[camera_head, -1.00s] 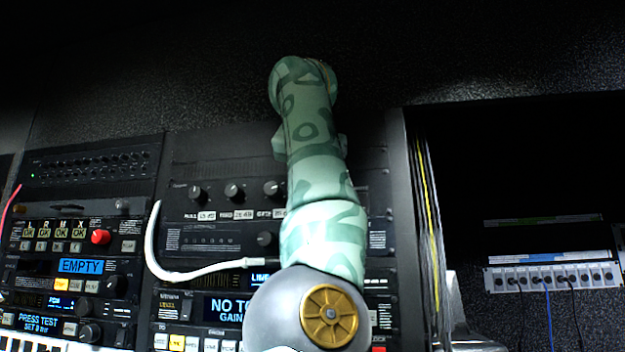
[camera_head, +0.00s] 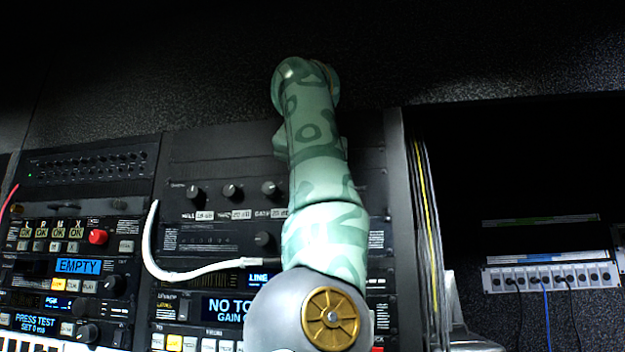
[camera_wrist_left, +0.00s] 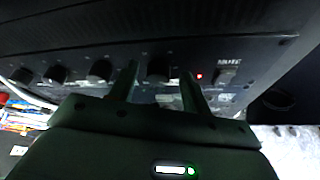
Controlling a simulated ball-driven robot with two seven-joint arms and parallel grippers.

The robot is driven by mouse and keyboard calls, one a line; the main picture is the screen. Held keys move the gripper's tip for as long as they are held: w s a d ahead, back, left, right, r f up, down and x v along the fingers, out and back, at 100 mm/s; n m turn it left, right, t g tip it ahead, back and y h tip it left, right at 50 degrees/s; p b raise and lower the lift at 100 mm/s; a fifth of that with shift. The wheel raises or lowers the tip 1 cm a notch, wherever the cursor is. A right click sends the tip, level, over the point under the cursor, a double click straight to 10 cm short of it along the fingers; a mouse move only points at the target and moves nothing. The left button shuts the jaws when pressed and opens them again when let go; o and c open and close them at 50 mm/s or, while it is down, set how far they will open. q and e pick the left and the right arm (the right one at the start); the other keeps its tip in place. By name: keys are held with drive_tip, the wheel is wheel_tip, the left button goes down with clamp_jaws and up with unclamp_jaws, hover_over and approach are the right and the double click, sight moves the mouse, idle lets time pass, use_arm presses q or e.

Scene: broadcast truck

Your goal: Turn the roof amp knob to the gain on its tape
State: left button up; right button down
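In the head view an amp panel (camera_head: 219,150) carries a row of black knobs (camera_head: 232,191) with white tape labels (camera_head: 240,214) below them. The labels seem to read dB values, and the first looks like HALL. My patterned green arm (camera_head: 318,165) covers the panel's right part, so any knob and tape there are hidden. In the left wrist view, my left gripper (camera_wrist_left: 158,80) is open, its two fingers pointing at the panel. A black knob (camera_wrist_left: 158,67) lies between the fingers with gaps at both sides. Its tape is not readable. My right gripper is not in view.
A white cable (camera_head: 205,270) curves across the rack below the knobs. In the wrist view, a small red light (camera_wrist_left: 199,76) and a switch (camera_wrist_left: 228,72) sit right of the knob, and a neighbouring knob (camera_wrist_left: 100,70) lies close to the left finger.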

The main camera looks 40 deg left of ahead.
use_arm(q)
drive_tip(key=shift+s, duration=0.1)
drive_tip(key=b+v, duration=0.1)
drive_tip(key=v, duration=1.5)
